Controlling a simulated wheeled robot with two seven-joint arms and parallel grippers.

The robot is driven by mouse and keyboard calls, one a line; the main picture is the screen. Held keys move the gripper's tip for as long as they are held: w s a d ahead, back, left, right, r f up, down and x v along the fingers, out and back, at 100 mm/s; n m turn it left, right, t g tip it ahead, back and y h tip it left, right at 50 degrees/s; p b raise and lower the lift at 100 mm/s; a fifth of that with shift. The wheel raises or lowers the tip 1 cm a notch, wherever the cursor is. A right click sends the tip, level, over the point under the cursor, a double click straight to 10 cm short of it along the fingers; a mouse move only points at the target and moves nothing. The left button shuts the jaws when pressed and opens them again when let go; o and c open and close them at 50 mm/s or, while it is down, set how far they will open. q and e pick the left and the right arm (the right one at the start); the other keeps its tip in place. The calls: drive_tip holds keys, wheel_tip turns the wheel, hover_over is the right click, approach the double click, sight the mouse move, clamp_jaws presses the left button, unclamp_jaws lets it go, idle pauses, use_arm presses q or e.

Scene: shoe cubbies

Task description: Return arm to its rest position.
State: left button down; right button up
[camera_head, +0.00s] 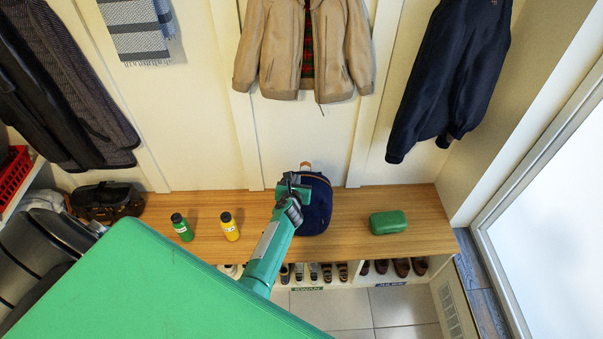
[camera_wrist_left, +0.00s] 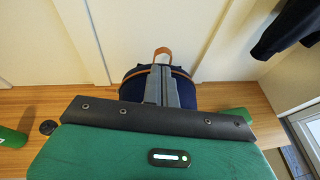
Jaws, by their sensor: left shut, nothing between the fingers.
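My left arm (camera_head: 268,252), green and grey, reaches over the wooden bench from the lower left in the head view. My left gripper (camera_head: 292,180) is shut and empty, in front of a navy backpack (camera_head: 317,212). In the left wrist view the two grey fingers (camera_wrist_left: 168,72) lie together, with the backpack (camera_wrist_left: 132,88) and its tan handle beyond them. I cannot tell whether the fingers touch the backpack. My right gripper does not show in either view.
The bench (camera_head: 358,234) also holds a green bottle (camera_head: 182,228), a yellow bottle (camera_head: 230,228), a green case (camera_head: 388,222) and a dark bag (camera_head: 106,202). Shoes stand in cubbies below. A tan jacket (camera_head: 340,50) and a navy jacket (camera_head: 455,75) hang above.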

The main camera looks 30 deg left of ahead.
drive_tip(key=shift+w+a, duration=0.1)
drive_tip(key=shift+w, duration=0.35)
use_arm(q)
drive_tip(key=s+d+f+m+g+h+b, duration=0.15)
drive_tip(key=s+d+f+m, duration=0.25)
drive_tip(key=s+f+m, duration=0.55)
drive_tip(key=s+d+f+m+g+h+b, duration=0.1)
drive_tip(key=s+d+f+m+h+b, duration=0.15)
drive_tip(key=s+f+m, duration=0.7)
drive_tip(key=s+d+f+m+g+h+b, duration=0.2)
drive_tip(key=s+d+f+m+b, duration=0.25)
drive_tip(key=f, duration=0.85)
drive_tip(key=s+f+m+g+b, duration=0.1)
drive_tip(key=s+f+m, duration=0.4)
drive_tip(key=s, duration=0.6)
drive_tip(key=s+a+f+m+g+b, duration=0.1)
drive_tip(key=s+f+m+g, duration=0.3)
drive_tip(key=s, duration=0.8)
drive_tip(key=s+f+m+g+b, duration=0.1)
drive_tip(key=s+f+m+g, duration=0.1)
drive_tip(key=s+f+m, duration=0.5)
drive_tip(key=s+m, duration=0.3)
drive_tip(key=s, duration=0.1)
drive_tip(key=shift+s+a+f+y, duration=0.2)
drive_tip(key=shift+s+y, duration=0.1)
drive_tip(key=shift+y, duration=0.1)
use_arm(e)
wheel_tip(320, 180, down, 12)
